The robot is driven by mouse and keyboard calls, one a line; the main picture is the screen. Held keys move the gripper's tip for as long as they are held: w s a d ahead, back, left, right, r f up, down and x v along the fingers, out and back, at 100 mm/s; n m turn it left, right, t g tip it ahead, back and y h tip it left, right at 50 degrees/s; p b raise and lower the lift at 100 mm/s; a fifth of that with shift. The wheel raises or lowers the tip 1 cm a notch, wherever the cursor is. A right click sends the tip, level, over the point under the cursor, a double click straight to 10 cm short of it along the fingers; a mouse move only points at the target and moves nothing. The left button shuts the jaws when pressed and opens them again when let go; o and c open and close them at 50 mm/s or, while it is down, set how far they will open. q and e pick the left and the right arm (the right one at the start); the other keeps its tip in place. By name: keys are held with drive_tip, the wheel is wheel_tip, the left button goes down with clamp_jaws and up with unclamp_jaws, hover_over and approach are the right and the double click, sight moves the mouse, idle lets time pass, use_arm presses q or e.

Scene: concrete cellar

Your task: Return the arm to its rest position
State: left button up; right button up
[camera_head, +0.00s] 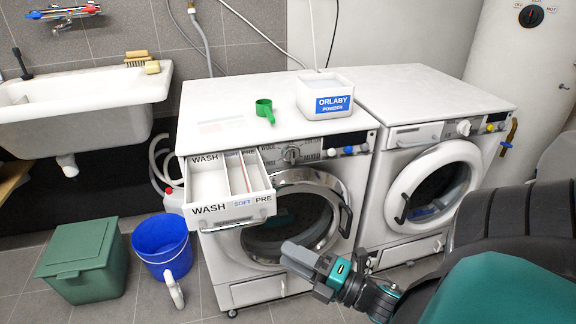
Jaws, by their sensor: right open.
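My right arm comes in from the lower right, with its dark and teal links in the corner. My right gripper (296,260) is open and empty, in front of the lower part of the left washing machine (238,262). It appears apart from the machine's round door (292,222). The detergent drawer (228,195) of that machine is pulled out, showing compartments marked WASH, SOFT and PRE. A white powder box (322,88) and a green scoop (265,110) stand on the machine's top. My left gripper is not in view.
A second machine (428,190) stands at right, its door shut. A blue bucket (162,246) and a green lidded bin (86,262) stand on the floor at left, below a white sink (80,105).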

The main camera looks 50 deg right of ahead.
idle(0.4)
use_arm(q)
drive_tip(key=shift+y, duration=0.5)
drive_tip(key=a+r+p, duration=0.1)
drive_tip(key=p, duration=0.2)
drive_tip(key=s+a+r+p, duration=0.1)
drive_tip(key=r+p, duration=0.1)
drive_tip(key=p, duration=0.1)
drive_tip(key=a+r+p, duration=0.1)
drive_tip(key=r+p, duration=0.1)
drive_tip(key=p, duration=0.1)
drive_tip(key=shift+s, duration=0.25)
use_arm(e)
drive_tip(key=a+f+m+g+h, duration=0.1)
drive_tip(key=a+m+g, duration=0.3)
drive_tip(key=a+m, duration=0.4)
drive_tip(key=s+a+f+m+g+h, duration=0.1)
drive_tip(key=a+m+g, duration=0.3)
drive_tip(key=a+m, duration=0.4)
drive_tip(key=m, duration=0.3)
drive_tip(key=shift+s+f+m+h, duration=0.25)
drive_tip(key=shift+s+m+h, duration=0.05)
drive_tip(key=shift+m, duration=0.1)
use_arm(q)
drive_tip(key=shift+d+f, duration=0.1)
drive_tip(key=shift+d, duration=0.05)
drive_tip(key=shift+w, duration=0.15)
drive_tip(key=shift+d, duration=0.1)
use_arm(e)
drive_tip(key=shift+d, duration=0.1)
